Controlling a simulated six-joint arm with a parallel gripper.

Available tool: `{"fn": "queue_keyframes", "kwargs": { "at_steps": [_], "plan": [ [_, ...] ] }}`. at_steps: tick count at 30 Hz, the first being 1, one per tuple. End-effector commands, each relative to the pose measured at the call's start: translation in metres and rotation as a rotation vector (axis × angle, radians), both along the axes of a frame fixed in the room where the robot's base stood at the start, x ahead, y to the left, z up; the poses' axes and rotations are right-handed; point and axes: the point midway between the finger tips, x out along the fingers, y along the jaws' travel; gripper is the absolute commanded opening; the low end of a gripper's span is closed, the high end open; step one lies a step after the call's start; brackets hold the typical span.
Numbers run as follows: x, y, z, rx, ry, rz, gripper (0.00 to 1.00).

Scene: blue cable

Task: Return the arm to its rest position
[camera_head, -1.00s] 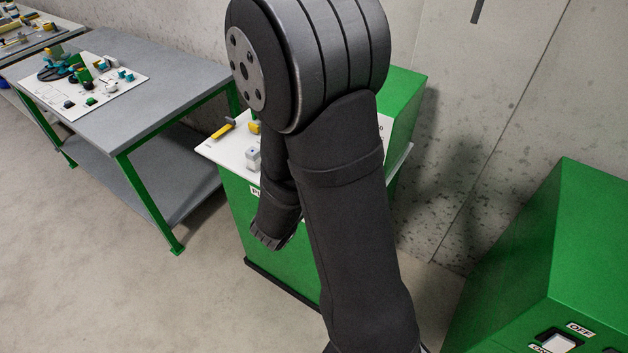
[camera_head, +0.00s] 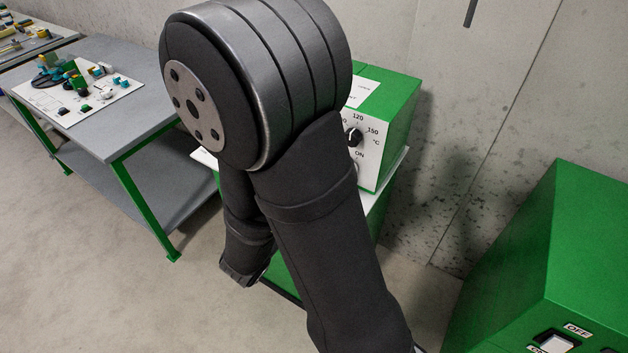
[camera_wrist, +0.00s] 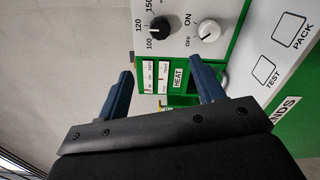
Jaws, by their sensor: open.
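My gripper (camera_wrist: 160,72) shows in the wrist view with its two blue fingers wide apart. No object is held between them. Beyond the fingers is the front of a green heating machine with a HEAT label (camera_wrist: 178,76). In the head view my dark arm fills the middle, bent at a large joint, and hides much of the machine (camera_head: 398,115). My gripper cannot be made out in the head view. No blue cable can be made out.
A black dial (camera_wrist: 159,30) and a white ON/OFF knob (camera_wrist: 208,30) are on the machine. A grey workbench (camera_head: 150,100) with a white parts board (camera_head: 75,108) stands left. A green cabinet (camera_head: 540,240) with an OFF label stands right. Floor at lower left is clear.

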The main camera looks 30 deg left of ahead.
Motion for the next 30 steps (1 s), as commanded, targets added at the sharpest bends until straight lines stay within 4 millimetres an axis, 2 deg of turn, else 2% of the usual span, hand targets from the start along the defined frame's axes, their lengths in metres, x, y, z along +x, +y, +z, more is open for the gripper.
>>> {"fn": "queue_keyframes", "kwargs": {
  "at_steps": [8,14,30],
  "plan": [
    [0.001,0.000,0.000,0.000,0.000,0.000,0.62],
    [0.011,0.000,0.000,0.001,0.000,-0.002,0.62],
    [0.077,-0.001,0.000,0.001,0.000,-0.005,0.62]
  ]
}}
